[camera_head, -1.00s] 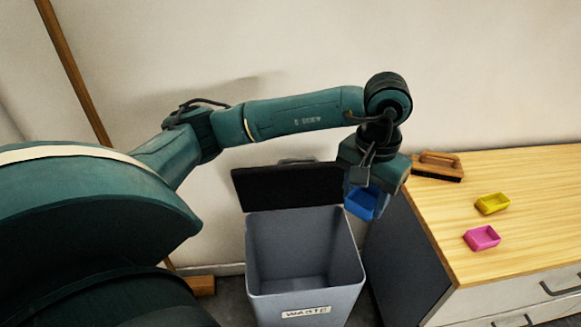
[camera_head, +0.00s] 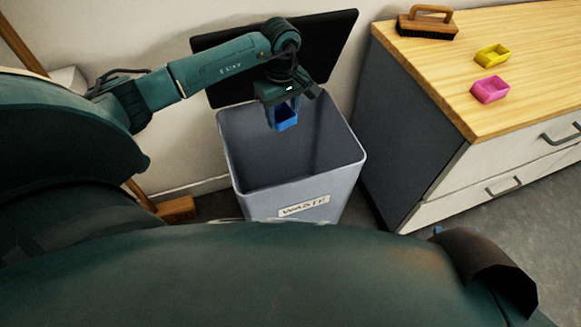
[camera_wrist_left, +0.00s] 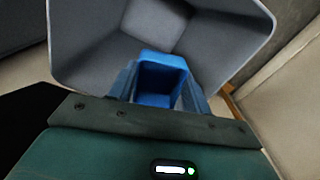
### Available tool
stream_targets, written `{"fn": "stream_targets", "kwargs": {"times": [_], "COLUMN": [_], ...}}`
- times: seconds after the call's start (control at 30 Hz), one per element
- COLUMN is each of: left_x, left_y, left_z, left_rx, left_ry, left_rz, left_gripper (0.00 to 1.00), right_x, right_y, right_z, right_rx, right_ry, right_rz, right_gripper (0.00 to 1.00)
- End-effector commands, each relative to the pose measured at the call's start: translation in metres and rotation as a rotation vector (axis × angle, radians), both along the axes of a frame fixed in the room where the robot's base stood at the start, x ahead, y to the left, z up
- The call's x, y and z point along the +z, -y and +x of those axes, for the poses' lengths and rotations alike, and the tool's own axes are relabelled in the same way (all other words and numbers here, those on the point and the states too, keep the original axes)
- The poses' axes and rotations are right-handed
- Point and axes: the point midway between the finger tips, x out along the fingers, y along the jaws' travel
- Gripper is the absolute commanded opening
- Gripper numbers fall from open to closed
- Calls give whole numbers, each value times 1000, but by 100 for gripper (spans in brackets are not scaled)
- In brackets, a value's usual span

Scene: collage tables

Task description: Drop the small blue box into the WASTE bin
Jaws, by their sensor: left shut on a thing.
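The small blue box (camera_head: 285,119) is held in my left gripper (camera_head: 284,108), over the open mouth of the grey WASTE bin (camera_head: 240,170). In the left wrist view the blue box (camera_wrist_left: 160,82) sits between the two blue fingers of the left gripper (camera_wrist_left: 163,85), which is shut on it. The bin's inside (camera_wrist_left: 95,35) shows beyond the box in that view. The bin's dark lid (camera_head: 325,45) stands open at its back. My right gripper is not in view.
A wooden-topped cabinet (camera_head: 460,75) stands right of the bin. On it are a brush (camera_head: 428,24), a yellow box (camera_head: 492,55) and a pink box (camera_head: 490,90). A wall is behind the bin.

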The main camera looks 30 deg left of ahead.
Motion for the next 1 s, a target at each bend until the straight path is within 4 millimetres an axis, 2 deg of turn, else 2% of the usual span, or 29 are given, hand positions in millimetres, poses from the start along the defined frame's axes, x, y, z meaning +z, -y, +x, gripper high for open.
{"fn": "stream_targets", "kwargs": {"times": [0.33, 0.5, 0.67, 0.97, 1.0], "left_x": [-40, -55, -62, -63, -63], "left_y": [-2, -1, -1, -1, -1], "left_z": [0, 0, 0, 0, 0], "left_rx": [15, 15, 14, 13, 13], "left_ry": [-1, 0, 0, 0, 0], "left_rz": [0, 0, 0, 1, 1], "left_gripper": [28, 28, 28, 28, 51], "right_x": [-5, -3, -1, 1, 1], "right_y": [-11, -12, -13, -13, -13], "right_z": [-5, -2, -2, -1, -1], "right_rx": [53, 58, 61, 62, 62], "right_ry": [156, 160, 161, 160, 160], "right_rz": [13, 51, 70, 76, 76], "right_gripper": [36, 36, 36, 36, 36]}}
